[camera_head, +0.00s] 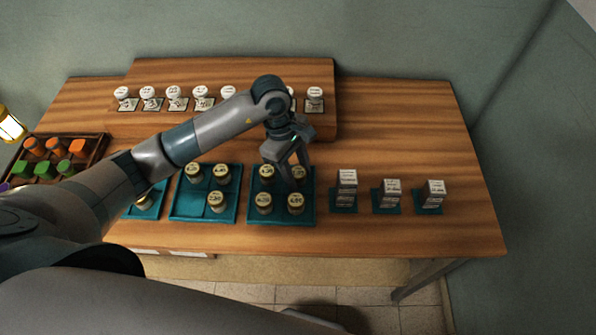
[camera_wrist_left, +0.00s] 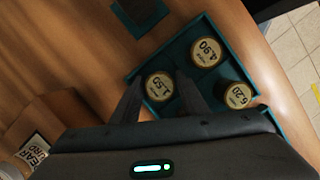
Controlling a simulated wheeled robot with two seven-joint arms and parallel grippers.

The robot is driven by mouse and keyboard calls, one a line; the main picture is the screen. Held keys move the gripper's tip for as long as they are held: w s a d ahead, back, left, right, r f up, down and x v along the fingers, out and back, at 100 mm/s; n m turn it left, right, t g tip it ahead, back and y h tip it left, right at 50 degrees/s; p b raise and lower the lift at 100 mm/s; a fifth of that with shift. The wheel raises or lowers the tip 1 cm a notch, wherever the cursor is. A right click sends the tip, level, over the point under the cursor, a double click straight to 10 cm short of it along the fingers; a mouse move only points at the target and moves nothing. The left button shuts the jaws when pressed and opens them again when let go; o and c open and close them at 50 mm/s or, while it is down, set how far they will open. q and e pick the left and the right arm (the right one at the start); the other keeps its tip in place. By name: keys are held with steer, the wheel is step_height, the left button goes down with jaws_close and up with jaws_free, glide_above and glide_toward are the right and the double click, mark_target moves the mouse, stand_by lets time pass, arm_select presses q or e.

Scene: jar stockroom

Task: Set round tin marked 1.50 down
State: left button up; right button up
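The round tin marked 1.50 (camera_wrist_left: 158,87) stands upright in a corner compartment of a teal tray (camera_wrist_left: 140,70), its label facing up. In the head view this tin (camera_head: 298,173) is partly covered by my gripper. My left gripper (camera_head: 294,174) is over the tray's back right compartment. In the left wrist view its two fingers (camera_wrist_left: 160,82) are spread on either side of the tin, with a thin gap showing at each side. Tins marked 4.90 (camera_wrist_left: 205,52) and 6.20 (camera_wrist_left: 238,95) share the tray. My right gripper is not in view.
A middle teal tray (camera_head: 190,206) holds several tins. White boxes (camera_head: 392,187) stand on teal pads to the right. A raised wooden shelf (camera_head: 240,72) carries white-lidded jars behind. A dark crate (camera_head: 97,150) of coloured items is at left. Bare table lies at right.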

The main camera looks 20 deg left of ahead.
arm_select(q)
steer(key=shift+r, duration=0.2)
steer(key=shift+a+r, duration=0.1)
steer(key=shift+r, duration=0.05)
steer(key=b+v, duration=0.5)
steer(key=v, duration=0.6)
steer(key=shift+r, duration=0.25)
